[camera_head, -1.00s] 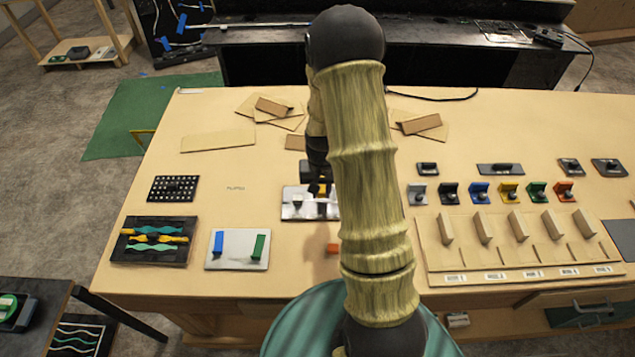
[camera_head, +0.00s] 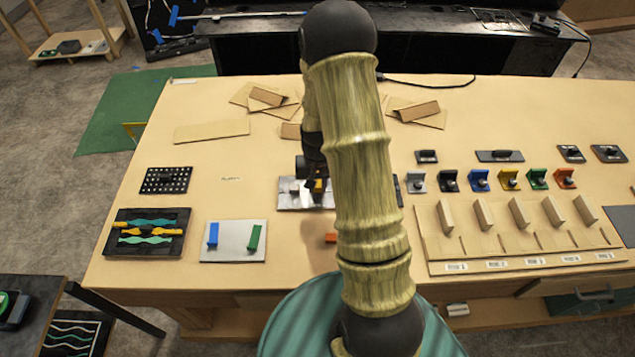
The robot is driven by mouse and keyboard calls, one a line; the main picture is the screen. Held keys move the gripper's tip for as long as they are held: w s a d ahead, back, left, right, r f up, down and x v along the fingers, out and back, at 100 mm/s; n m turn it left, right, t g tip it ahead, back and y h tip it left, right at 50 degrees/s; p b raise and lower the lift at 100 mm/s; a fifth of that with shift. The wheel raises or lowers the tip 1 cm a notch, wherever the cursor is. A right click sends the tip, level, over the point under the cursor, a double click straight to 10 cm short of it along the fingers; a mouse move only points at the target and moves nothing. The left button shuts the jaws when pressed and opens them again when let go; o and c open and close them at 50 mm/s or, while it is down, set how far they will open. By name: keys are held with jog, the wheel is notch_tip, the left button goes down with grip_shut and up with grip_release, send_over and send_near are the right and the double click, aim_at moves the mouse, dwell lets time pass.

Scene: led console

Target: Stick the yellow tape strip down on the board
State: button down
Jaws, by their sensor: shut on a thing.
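A pale board (camera_head: 233,249) lies at the front left of the table. It bears a blue strip (camera_head: 213,236) at its left and a green strip (camera_head: 254,239) at its right, with bare surface between. My gripper (camera_head: 317,185) points down over a silvery plate (camera_head: 290,203), right of and behind the pale board. It is shut on a small yellow piece (camera_head: 318,186), seemingly the yellow tape strip. My arm hides part of the plate and gripper, so I cannot tell whether the piece touches the plate.
A black tray (camera_head: 118,247) with wavy teal and yellow strips lies left of the pale board. A black dotted panel (camera_head: 166,180) is behind it. An orange block (camera_head: 331,238) lies near my arm. A slotted wooden rack (camera_head: 440,262) and coloured holders stand at right.

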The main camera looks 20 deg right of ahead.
aim_at(317, 191)
jog(key=shift+f+b, duration=0.85)
jog(key=shift+f, duration=0.7)
jog(key=shift+f+b, duration=0.55)
jog(key=shift+f, duration=0.2)
dwell(1.0)
jog(key=c, duration=1.2)
grip_release()
jog(key=shift+o, duration=0.2)
jog(key=shift+r, duration=0.15)
notch_tip(317, 191, up, 17)
jog(key=b, duration=0.3)
jog(key=shift+d, duration=0.1)
